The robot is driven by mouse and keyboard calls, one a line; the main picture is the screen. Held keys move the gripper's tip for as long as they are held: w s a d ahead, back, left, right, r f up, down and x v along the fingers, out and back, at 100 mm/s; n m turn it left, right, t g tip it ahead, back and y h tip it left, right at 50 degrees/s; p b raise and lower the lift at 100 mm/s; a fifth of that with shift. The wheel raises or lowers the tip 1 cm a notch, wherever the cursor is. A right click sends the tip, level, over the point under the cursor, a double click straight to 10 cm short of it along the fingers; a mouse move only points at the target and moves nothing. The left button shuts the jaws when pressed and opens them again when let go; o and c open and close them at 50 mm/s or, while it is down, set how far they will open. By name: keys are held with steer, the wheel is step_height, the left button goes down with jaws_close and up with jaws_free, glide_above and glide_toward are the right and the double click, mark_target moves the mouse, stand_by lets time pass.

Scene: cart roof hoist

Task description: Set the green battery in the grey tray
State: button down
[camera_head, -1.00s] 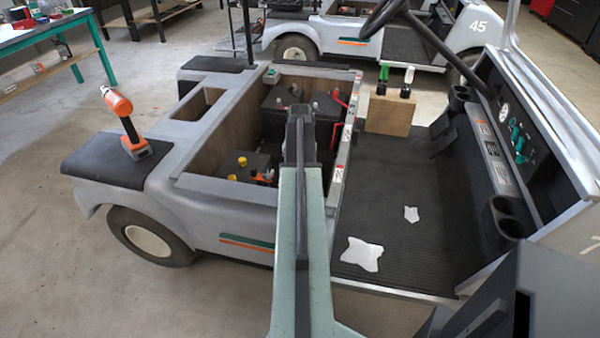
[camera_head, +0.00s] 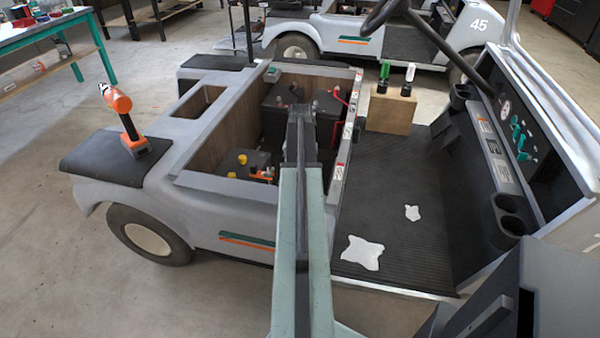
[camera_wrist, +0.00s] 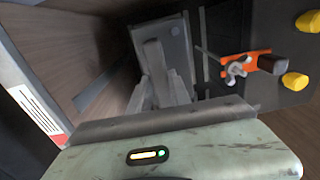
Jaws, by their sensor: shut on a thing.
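My gripper (camera_wrist: 160,68) shows in the wrist view as grey fingers close together, reaching down into the cart's battery compartment. What they hold is not clear to see. A dark grey flat piece (camera_wrist: 176,29) with a small round mark lies just beyond the fingertips. I cannot tell whether it is the grey tray, or whether the fingers touch it. In the head view my arm hides the gripper and the middle of the compartment. I cannot pick out the green battery for sure. A small greenish object (camera_head: 272,74) sits on the compartment's far left rim.
The compartment wall (camera_head: 228,183) surrounds dark batteries with yellow caps and an orange-handled tool (camera_wrist: 247,66). An orange power tool (camera_head: 128,115) stands on the left pad. A wooden block (camera_head: 388,114) holds two handled tools.

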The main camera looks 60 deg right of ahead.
steer(key=shift+f+b, duration=0.9)
steer(key=c, duration=1.1)
jaws_free()
steer(key=shift+o, duration=0.5)
step_height(320, 180, up, 8)
steer(key=p, duration=0.8)
